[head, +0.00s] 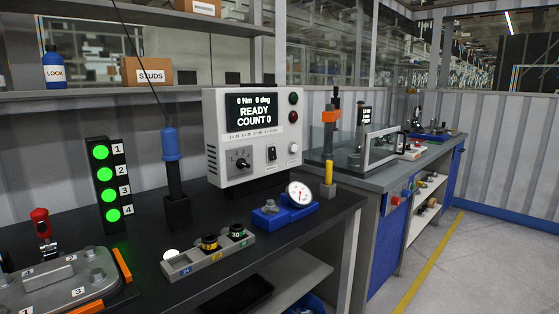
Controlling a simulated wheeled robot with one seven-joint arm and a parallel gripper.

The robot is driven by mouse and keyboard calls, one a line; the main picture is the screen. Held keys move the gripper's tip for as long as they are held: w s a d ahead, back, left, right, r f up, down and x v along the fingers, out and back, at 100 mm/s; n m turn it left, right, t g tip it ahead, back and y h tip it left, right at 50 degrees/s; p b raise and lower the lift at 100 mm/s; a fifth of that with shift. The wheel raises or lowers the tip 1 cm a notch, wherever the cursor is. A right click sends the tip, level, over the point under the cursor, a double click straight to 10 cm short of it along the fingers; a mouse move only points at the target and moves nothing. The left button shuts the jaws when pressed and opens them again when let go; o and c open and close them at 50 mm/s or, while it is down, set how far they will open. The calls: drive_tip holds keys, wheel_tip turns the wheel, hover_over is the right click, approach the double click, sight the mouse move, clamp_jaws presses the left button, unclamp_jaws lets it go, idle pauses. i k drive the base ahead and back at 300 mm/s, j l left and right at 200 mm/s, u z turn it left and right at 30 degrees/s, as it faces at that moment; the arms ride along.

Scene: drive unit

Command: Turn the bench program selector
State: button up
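The bench program selector is a dark round knob (240,160) on a small square plate, on the front of a light grey controller box (225,120). The box stands at the back of the dark bench. Its screen (255,107) reads "0 Nm 0 deg READY COUNT 0". The knob's exact pointer position is too small to tell. My gripper does not show in the head view.
A blue-topped tool (171,145) stands upright in a holder left of the box. A socket tray (208,255) and a blue gauge fixture (286,212) sit in front. A light tower (108,185) with several green lights and a clamped fixture (60,285) are at left.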

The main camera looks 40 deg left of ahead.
sight(241, 163)
drive_tip(key=i+u, duration=0.25)
drive_tip(key=i, duration=0.2)
drive_tip(key=i+l+u, duration=0.25)
drive_tip(key=i, duration=0.2)
drive_tip(key=i+l+u, duration=0.25)
drive_tip(key=i, duration=0.15)
drive_tip(key=i+l+u, duration=0.2)
drive_tip(key=i, duration=0.25)
